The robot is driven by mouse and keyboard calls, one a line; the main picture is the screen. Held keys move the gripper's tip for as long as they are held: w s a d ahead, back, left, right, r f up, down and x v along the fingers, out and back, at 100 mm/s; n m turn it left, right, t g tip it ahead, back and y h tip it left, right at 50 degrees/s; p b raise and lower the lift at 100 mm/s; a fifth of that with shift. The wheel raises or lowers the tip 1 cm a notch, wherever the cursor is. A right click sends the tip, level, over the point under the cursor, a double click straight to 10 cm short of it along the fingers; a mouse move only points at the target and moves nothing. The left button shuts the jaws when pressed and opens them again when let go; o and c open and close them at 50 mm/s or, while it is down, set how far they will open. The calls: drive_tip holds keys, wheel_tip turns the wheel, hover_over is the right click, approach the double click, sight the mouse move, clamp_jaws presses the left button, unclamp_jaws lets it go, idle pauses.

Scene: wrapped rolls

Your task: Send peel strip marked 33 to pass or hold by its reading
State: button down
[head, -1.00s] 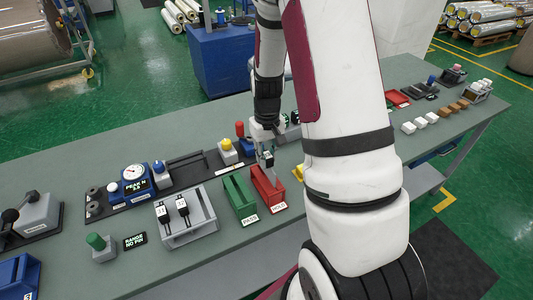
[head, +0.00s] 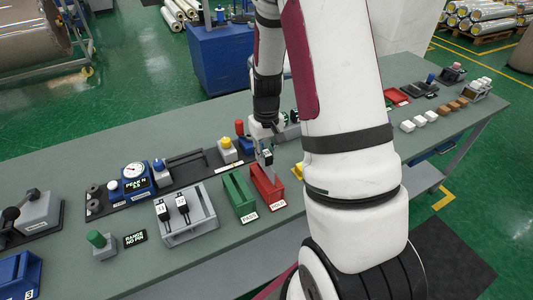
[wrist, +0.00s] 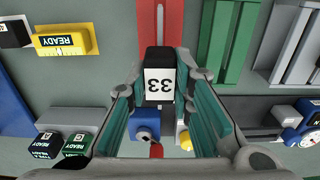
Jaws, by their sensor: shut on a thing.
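My gripper (wrist: 165,115) is shut on the black clip of the peel strip marked 33 (wrist: 158,85). The strip's pale tail runs from the clip toward the slot of the red HOLD holder (wrist: 172,12). In the head view my gripper (head: 265,155) is just above the red HOLD holder (head: 267,187); I cannot tell how deep the tail sits in its slot. The green PASS holder (head: 239,196) stands just left of it and also shows in the wrist view (wrist: 228,45). The gauge (head: 135,178) has a PEAK N display whose number I cannot read.
A grey rack (head: 186,222) left of the holders bears two black-clipped strips. A small display (head: 134,238) reads RANGE NO PIN, beside a green button (head: 97,239). A yellow block marked READY (wrist: 65,42) is near the red holder.

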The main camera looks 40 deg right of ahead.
sight(266, 169)
drive_tip(key=shift+f, duration=0.15)
drive_tip(key=shift+f+b, duration=0.75)
drive_tip(key=shift+f, duration=2.45)
drive_tip(key=c, duration=1.3)
unclamp_jaws()
drive_tip(key=shift+c, duration=0.2)
drive_tip(key=shift+r, duration=0.1)
wheel_tip(266, 169, up, 12)
drive_tip(key=shift+f, duration=0.1)
